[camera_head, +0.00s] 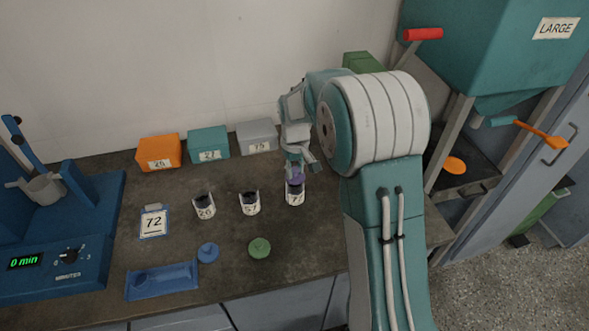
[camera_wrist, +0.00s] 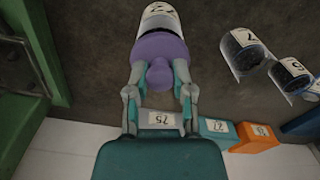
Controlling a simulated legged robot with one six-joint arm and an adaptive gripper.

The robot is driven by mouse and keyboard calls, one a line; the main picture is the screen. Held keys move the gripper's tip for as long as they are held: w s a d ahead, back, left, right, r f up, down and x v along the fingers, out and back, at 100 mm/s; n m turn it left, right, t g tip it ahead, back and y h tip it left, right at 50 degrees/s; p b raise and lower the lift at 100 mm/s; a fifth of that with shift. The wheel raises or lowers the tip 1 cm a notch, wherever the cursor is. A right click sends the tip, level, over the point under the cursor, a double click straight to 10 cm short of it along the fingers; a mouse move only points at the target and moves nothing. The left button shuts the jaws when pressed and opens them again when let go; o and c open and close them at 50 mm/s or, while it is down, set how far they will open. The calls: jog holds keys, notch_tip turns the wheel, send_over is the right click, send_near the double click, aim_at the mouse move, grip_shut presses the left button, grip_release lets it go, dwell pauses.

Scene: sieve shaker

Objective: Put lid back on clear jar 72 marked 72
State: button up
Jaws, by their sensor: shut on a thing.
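A clear jar (camera_head: 295,197) with a white label stands at the right end of a row of jars; its label is partly legible as a 7. It also shows at the top of the wrist view (camera_wrist: 158,20). A purple lid (camera_wrist: 158,48) with a knob is at the jar's mouth, and appears in the head view too (camera_head: 296,180). I cannot tell whether it is fully seated. My gripper (camera_wrist: 160,76) is shut on the lid's knob, one finger on each side. In the head view my gripper (camera_head: 296,168) is directly above the jar.
Two open jars (camera_head: 204,207) (camera_head: 250,203) stand to the left. A blue lid (camera_head: 208,252) and green lid (camera_head: 260,248) lie in front. A card marked 72 (camera_head: 153,222), blue tray (camera_head: 162,281) and blue shaker (camera_head: 60,250) are left. Orange, teal and grey boxes (camera_head: 208,144) line the back.

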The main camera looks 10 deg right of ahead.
dwell(0.4)
jog(key=o, duration=0.9)
jog(key=o, duration=0.4)
jog(key=shift+r, duration=3.5)
grip_shut()
